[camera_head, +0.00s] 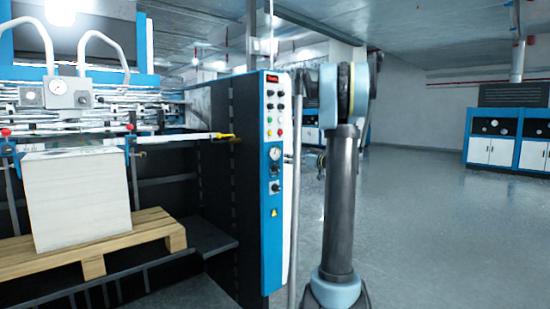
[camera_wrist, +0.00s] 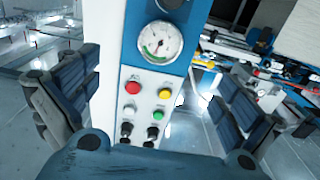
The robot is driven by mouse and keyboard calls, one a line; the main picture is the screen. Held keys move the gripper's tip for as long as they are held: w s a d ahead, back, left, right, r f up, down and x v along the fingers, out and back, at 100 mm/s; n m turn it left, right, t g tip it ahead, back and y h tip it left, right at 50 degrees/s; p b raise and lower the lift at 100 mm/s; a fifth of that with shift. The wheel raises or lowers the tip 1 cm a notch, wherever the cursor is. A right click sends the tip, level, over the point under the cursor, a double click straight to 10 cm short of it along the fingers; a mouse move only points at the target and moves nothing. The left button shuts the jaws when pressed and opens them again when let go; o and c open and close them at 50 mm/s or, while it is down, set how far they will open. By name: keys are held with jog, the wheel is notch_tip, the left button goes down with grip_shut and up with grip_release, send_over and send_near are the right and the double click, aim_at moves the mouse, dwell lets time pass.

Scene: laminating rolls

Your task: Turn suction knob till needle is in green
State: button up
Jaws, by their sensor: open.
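The suction gauge (camera_head: 275,154) is a round white dial on the blue lower part of the control panel. It shows large in the wrist view (camera_wrist: 160,42), with a green arc at its lower left in that picture; the needle's exact reading is too small to tell. The knob (camera_head: 275,186) is a small dark control just below the gauge in the head view. In the wrist view a dark part of the knob (camera_wrist: 172,4) is cut by the top edge. My gripper (camera_wrist: 157,78) is open and empty, its two fingers spread either side of the panel, apart from the knob.
Red, yellow and green buttons (camera_wrist: 133,88) and black switches fill the panel beside the gauge. A white paper stack (camera_head: 75,200) sits on a wooden pallet (camera_head: 130,240) left of the panel. Open floor (camera_head: 430,220) lies to the right.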

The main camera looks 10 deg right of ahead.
jog(key=shift+x, duration=2.2)
jog(key=shift+s+d, duration=0.1)
jog(key=shift+s, duration=0.05)
jog(key=v, duration=1)
jog(key=s+a+f+m+g+h, duration=0.1)
jog(key=s+a+f+g, duration=0.3)
jog(key=s, duration=0.3)
jog(key=s+a+f+g+h, duration=0.1)
jog(key=s+a+f, duration=0.3)
jog(key=s+a, duration=0.3)
jog(key=s+a+f+m+g, duration=0.1)
jog(key=s+a+f+g, duration=0.25)
jog(key=s, duration=0.45)
jog(key=s+d+f+m+g+h, duration=0.1)
jog(key=s+d+f+h, duration=0.1)
jog(key=s+f, duration=0.4)
jog(key=s+d+f+m+g+h, duration=0.1)
jog(key=s+d+f+m+h, duration=0.1)
jog(key=s+f, duration=0.4)
jog(key=s+d+f+m+g+h, duration=0.2)
jog(key=s+f+h, duration=0.2)
jog(key=s, duration=0.9)
notch_tip(320, 180, down, 2)
jog(key=shift+s+d+f+h, duration=0.25)
jog(key=shift+s+d+h, duration=0.05)
jog(key=shift+s, duration=0.1)
